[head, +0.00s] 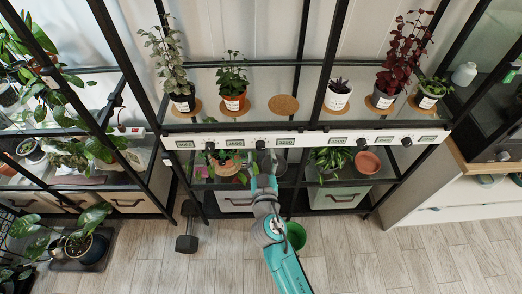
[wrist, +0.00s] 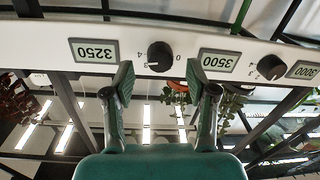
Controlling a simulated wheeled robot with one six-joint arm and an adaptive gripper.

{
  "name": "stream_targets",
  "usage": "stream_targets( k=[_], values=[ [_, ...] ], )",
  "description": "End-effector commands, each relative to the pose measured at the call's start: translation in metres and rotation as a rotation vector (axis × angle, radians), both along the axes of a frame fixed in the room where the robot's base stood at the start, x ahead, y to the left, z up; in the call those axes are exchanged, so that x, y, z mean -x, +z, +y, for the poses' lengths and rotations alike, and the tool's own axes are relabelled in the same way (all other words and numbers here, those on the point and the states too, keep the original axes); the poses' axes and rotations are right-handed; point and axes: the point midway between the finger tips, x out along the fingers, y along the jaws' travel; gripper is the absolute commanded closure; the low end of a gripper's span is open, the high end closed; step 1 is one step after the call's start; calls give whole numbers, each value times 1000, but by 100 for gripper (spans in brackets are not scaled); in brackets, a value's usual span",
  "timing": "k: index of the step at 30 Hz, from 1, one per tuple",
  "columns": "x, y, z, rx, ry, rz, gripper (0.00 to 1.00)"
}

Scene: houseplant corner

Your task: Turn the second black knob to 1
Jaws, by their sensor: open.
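A white control strip (head: 310,141) carries several black knobs and number displays. The second black knob from the left (head: 260,144) sits between the 3500 and 3250 displays. It shows larger in the wrist view (wrist: 160,56), upside down, with small digits around it; its exact setting is hard to read. My gripper (head: 263,165) is in front of and just below this knob. In the wrist view my gripper (wrist: 159,85) has its two fingers apart, one on each side below the knob, with nothing between them and no visible contact.
The first knob (head: 209,146) is to the left, and other knobs (head: 361,143) are to the right. Potted plants (head: 234,93) stand on the shelf above the strip, and more plants (head: 333,158) below it. Black rack posts flank the arm. A dumbbell (head: 187,228) and green bucket (head: 296,235) are on the floor.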

Motion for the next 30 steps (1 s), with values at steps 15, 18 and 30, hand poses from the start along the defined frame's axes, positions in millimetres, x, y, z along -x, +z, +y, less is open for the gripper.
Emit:
stream_targets(
  k=[15,18,30],
  values=[
    [-28,0,4,0,1,0,43],
    [-28,0,4,0,1,0,45],
    [-27,0,4,3,0,0,100]
  ],
)
